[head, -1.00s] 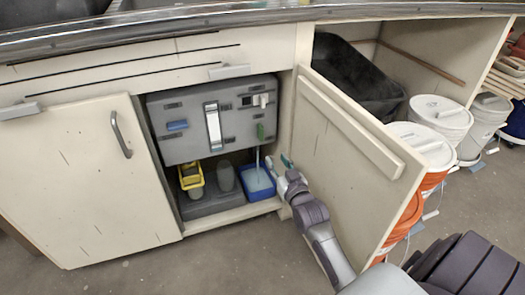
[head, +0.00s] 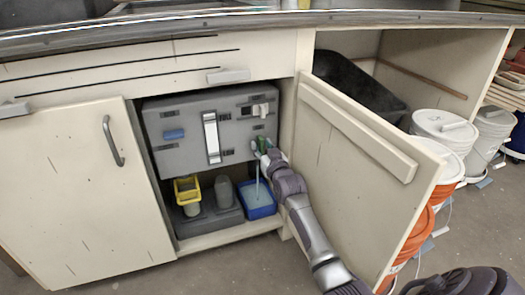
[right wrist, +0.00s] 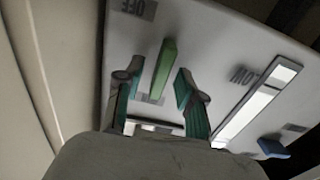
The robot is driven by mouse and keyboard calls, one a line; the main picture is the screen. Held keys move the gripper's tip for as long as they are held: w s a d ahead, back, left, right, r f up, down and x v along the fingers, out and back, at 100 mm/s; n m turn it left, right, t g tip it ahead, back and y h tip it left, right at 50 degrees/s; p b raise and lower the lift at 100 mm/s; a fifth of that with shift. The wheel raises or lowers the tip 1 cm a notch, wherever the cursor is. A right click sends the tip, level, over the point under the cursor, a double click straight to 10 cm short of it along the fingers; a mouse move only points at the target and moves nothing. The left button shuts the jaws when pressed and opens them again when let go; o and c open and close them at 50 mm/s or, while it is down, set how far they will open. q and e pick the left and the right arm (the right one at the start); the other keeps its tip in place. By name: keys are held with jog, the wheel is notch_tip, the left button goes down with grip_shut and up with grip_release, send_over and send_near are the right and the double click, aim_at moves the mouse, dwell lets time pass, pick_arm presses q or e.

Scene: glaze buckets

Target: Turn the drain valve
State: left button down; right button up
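The drain valve is a small green handle (head: 261,144) low on the right of the grey panel (head: 190,143) inside the open cabinet. In the right wrist view the green handle (right wrist: 164,68) stands between my right gripper's two teal-padded fingers, with gaps showing on both sides. My right gripper (head: 267,153) is open at the panel and partly covers the valve in the head view. A thin pale-blue stream (head: 257,178) runs below the valve into a blue tray (head: 262,212) holding pale-blue liquid. My left gripper is not in view.
The open cabinet door (head: 345,165) stands just right of my right arm. A yellow container (head: 187,189) and a grey cup (head: 224,193) stand left of the blue tray. A white sight strip (head: 211,137) and blue knob (head: 174,134) are on the panel. White-lidded buckets (head: 444,127) stand at right.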

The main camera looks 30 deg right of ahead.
grip_shut()
